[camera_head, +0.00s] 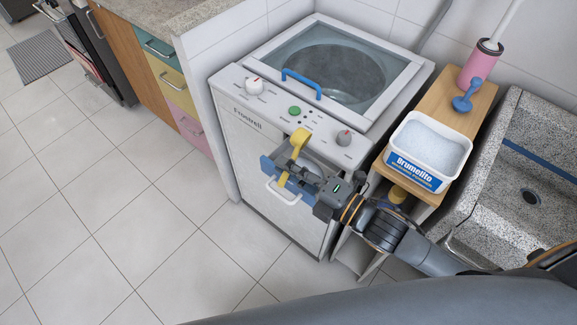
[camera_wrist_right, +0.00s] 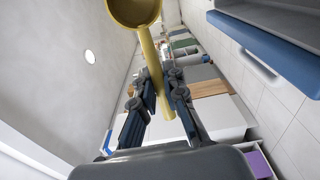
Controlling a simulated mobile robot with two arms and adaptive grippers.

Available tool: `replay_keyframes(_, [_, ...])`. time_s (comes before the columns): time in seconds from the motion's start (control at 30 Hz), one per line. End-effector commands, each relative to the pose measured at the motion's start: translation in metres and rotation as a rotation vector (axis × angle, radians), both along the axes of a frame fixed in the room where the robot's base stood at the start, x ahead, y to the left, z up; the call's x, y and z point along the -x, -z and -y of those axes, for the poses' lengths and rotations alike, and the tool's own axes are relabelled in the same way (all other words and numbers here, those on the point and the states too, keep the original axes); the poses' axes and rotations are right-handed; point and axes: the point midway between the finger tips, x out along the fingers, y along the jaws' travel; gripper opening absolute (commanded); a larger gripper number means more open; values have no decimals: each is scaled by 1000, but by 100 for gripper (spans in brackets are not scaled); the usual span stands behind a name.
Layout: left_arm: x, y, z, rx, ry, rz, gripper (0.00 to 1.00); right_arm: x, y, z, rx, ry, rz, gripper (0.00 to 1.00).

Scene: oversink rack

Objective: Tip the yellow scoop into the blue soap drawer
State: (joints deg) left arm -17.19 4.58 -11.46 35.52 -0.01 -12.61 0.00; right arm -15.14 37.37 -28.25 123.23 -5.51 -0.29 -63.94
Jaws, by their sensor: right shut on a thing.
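The yellow scoop (camera_head: 299,141) is in my right gripper (camera_head: 291,168), by its handle. The scoop's bowl is beside the control panel, near the open blue soap drawer (camera_head: 267,166) at the washing machine's front. In the right wrist view, the scoop (camera_wrist_right: 145,42) passes between the fingers of my right gripper (camera_wrist_right: 161,83), with its bowl cut off by the top edge. The blue drawer (camera_wrist_right: 272,47) shows at upper right there, apart from the scoop in the picture. My gripper hides part of the drawer. I cannot tell what the bowl holds. My left gripper is not visible.
The washing machine (camera_head: 258,135) has a glass lid with a blue handle. A white Brumelito tub (camera_head: 418,178) of pale powder stands on a wooden shelf (camera_head: 453,98) at right, beside a stone sink (camera_head: 526,160). The tiled floor (camera_head: 130,210) at left is clear.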

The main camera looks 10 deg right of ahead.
Motion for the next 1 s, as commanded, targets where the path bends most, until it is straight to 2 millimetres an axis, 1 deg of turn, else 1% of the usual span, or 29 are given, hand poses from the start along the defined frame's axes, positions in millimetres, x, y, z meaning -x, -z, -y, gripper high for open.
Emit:
replay_keyframes(0.03, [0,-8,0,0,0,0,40,0,-9,0,0,0,1,0])
replay_keyframes(0.23, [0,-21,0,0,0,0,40,0,-22,0,-1,0,1,0])
replay_keyframes(0.77, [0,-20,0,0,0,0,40,0,-21,0,-1,0,1,0])
replay_keyframes(0.87, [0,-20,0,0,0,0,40,2,-25,-2,-5,15,1,0])
replay_keyframes(1.0, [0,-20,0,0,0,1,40,8,-41,-2,-12,110,-3,0])
